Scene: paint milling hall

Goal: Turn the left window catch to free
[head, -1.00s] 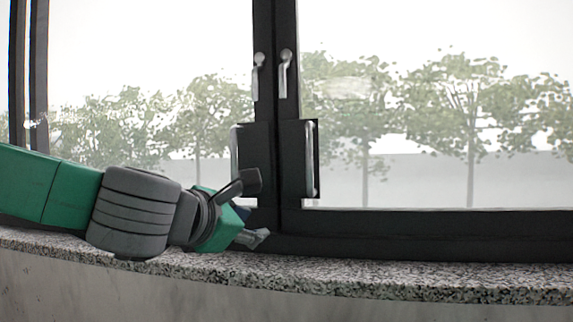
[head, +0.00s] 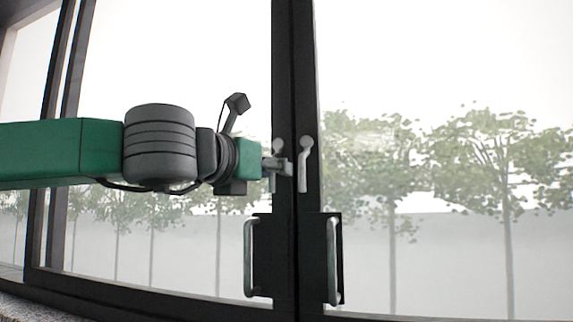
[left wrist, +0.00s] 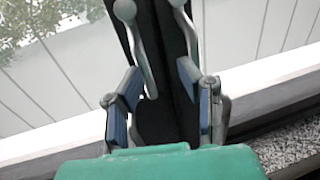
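The left window catch (head: 278,147) is a small grey lever on the dark window frame, pointing down, its handle partly hidden by my gripper in the head view. In the left wrist view the left catch (left wrist: 138,50) hangs between the finger lines. My left gripper (head: 279,167) is at the left catch. In the left wrist view my left gripper (left wrist: 163,100) is open, its blue-padded fingers apart. I cannot tell whether they touch the catch. The right catch (head: 304,165) also points down; in the left wrist view it (left wrist: 186,30) runs behind the right finger. My right gripper is out of view.
Below the catches are two dark plates with grey pull handles, a left handle (head: 249,258) and a right handle (head: 334,260). A speckled stone sill (head: 30,308) runs along the bottom. Glass panes lie on both sides of the frame.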

